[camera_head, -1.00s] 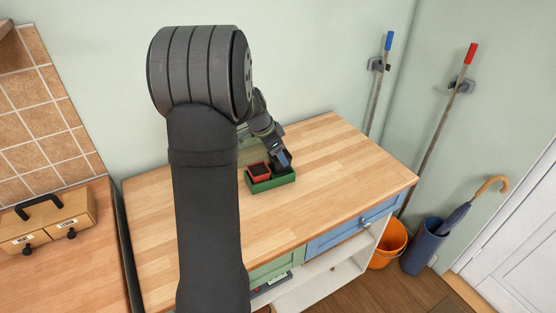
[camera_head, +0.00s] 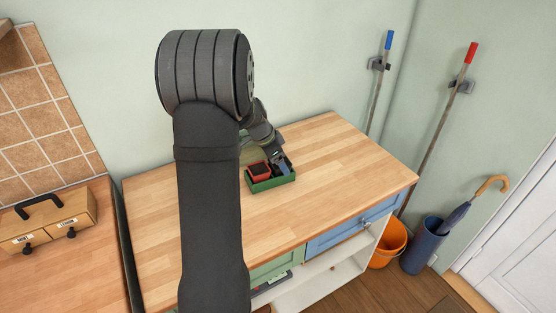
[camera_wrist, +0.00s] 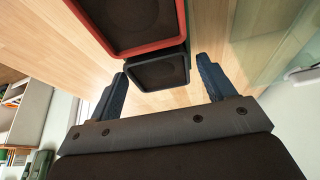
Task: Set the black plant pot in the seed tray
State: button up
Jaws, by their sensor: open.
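The green seed tray (camera_head: 262,187) lies on the wooden worktop. A red pot (camera_head: 258,170) with dark fill stands in its left part and also shows at the top of the wrist view (camera_wrist: 172,36). The black plant pot (camera_wrist: 158,72) is beside the red pot, between my fingers. In the head view it is mostly hidden by my gripper (camera_head: 281,169) over the right part of the tray. My gripper is open, with its blue-grey fingers (camera_wrist: 161,72) either side of the pot. I cannot tell whether the pot rests fully on the tray's floor.
The worktop (camera_head: 330,165) is clear around the tray. A small drawer box (camera_head: 50,220) with a handle stands on the left counter. An orange bucket (camera_head: 388,243) and a blue umbrella stand (camera_head: 423,245) are on the floor at the right.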

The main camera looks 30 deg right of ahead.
jog(key=v, duration=1.2)
jog(key=shift+r, duration=0.2)
jog(key=shift+d, duration=0.1)
jog(key=x, duration=1.2)
jog(key=shift+f, duration=0.3)
notch_tip(320, 180, up, 3)
jog(key=shift+f, duration=0.1)
jog(key=shift+r, duration=0.8)
